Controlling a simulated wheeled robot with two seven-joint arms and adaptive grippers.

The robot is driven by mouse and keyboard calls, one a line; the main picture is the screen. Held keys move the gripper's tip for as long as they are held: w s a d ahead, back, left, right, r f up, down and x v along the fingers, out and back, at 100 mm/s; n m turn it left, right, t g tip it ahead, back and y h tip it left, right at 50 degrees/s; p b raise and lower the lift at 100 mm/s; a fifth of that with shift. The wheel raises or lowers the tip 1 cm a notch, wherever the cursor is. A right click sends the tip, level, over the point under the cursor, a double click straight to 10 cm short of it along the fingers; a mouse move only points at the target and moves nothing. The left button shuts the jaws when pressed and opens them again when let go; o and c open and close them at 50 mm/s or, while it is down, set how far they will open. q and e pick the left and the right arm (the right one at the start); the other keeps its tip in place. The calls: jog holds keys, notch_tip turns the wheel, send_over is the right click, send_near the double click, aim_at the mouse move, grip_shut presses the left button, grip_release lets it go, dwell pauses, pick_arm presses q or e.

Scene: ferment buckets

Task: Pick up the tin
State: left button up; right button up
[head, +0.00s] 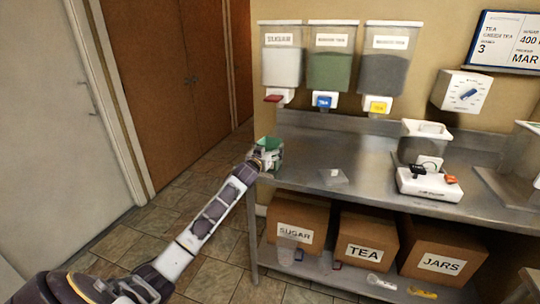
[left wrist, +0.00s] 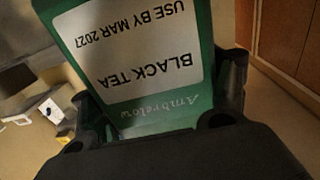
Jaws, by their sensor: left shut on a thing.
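The tin is green with a white label reading "BLACK TEA" and "USE BY MAR 2027" (left wrist: 135,50). It fills the middle of the left wrist view, upside down there, between the two dark fingers of my left gripper (left wrist: 160,112). In the head view the tin (head: 270,146) shows at the left end of the steel table, at the end of my left arm. My left gripper (head: 264,160) is shut on it. I cannot tell whether the tin touches the table top. My right gripper is not in view.
The steel table (head: 310,160) carries a small clear item (head: 333,177) and a white scale (head: 430,184) with a container. Wall dispensers (head: 330,60) hang above. Boxes marked SUGAR (head: 296,222), TEA (head: 368,240) and JARS (head: 442,255) stand on the lower shelf. Floor (head: 200,170) left of the table is clear.

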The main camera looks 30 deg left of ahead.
pick_arm(q)
jog(key=shift+r, duration=0.15)
jog(key=shift+r, duration=0.65)
notch_tip(320, 180, up, 8)
jog(key=p, duration=0.1)
jog(key=shift+r+p, duration=0.25)
jog(key=shift+p, duration=0.05)
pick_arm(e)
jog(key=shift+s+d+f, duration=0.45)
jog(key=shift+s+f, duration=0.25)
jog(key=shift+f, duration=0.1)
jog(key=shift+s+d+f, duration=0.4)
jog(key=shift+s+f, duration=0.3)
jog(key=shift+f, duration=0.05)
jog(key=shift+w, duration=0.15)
pick_arm(q)
jog(key=shift+f, duration=0.1)
